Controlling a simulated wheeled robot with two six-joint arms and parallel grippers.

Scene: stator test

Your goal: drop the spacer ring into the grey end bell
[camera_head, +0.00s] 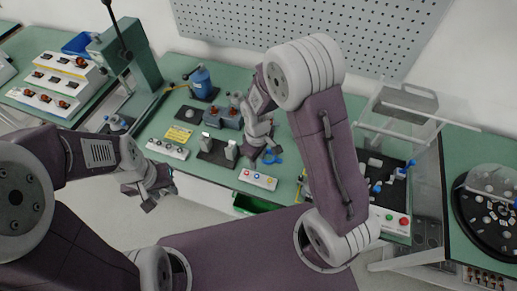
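My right gripper (253,151) points down over the middle of the green bench, just right of a black fixture with two pale uprights (231,150). Its fingertips are small and partly hidden by its own wrist, so I cannot tell whether it is open or shut. A small blue, ring-like piece (271,158) shows right beside it; I cannot tell whether it is the spacer ring or whether the gripper touches it. I cannot make out the grey end bell with certainty. My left gripper (157,198) hangs in front of the bench edge, away from the parts; its finger opening is unclear.
A button box (258,179) lies at the bench's front edge. A clear-walled station (405,110) stands right, beside a round black tray (490,208).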

